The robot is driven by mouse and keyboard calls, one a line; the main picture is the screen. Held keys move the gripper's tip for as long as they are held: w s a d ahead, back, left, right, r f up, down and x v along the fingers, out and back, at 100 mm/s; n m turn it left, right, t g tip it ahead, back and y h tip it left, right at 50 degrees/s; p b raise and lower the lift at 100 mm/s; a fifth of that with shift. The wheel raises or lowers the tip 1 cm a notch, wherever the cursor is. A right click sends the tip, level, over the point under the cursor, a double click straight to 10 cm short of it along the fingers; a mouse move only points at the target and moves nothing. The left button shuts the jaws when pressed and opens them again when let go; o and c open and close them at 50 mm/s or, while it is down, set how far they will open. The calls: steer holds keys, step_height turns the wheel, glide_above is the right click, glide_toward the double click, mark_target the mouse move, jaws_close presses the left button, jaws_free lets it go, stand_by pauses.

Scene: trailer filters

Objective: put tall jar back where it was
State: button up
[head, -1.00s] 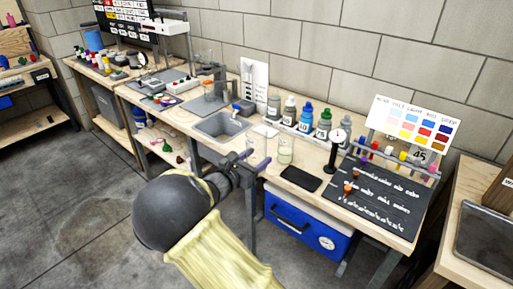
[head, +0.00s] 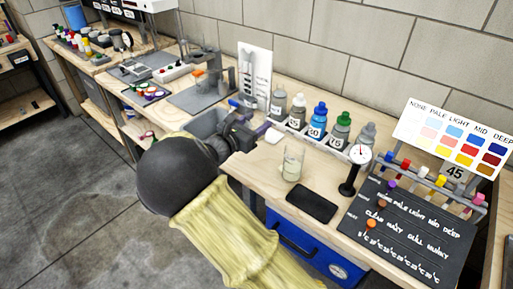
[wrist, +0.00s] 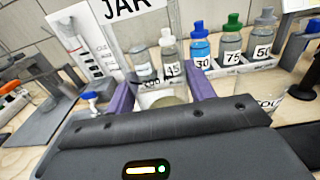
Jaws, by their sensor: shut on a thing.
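Several labelled bottles (head: 320,120) stand in a rack behind my gripper. A white board (head: 255,76) stands left of them.

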steer(key=shift+w, duration=0.5)
steer(key=shift+s, duration=0.1)
steer(key=shift+s, duration=0.1)
steer(key=shift+f, duration=0.2)
step_height(320, 180, down, 6)
steer(key=shift+r+b, duration=0.15)
steer(key=shift+b, duration=0.25)
steer(key=shift+f, duration=1.9)
